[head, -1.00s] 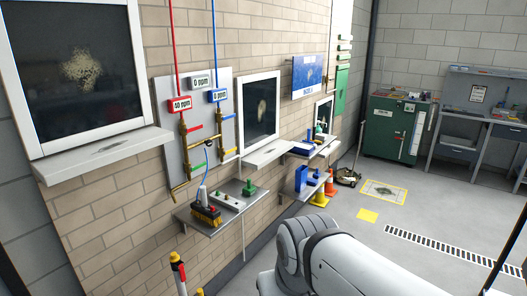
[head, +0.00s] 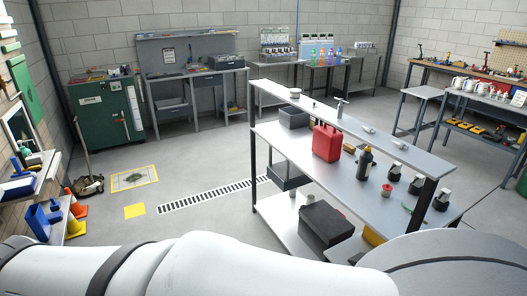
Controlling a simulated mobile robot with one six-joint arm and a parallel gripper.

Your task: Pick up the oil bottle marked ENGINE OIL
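No marking ENGINE OIL can be read at this size. A dark bottle (head: 365,164) with a narrow top stands upright on the middle shelf of the grey shelved bench (head: 300,158). A red can (head: 327,142) stands to its left on the same shelf. Several white jugs (head: 470,84) stand on a bench at the far right. My white arm crosses the bottom of the view. My gripper is out of view.
A green cabinet (head: 104,108) and workbenches line the back wall. Coloured bottles (head: 322,56) stand on a back table. Orange cones (head: 73,205) and a wall shelf are at left. The floor around the drain grate (head: 215,193) is clear.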

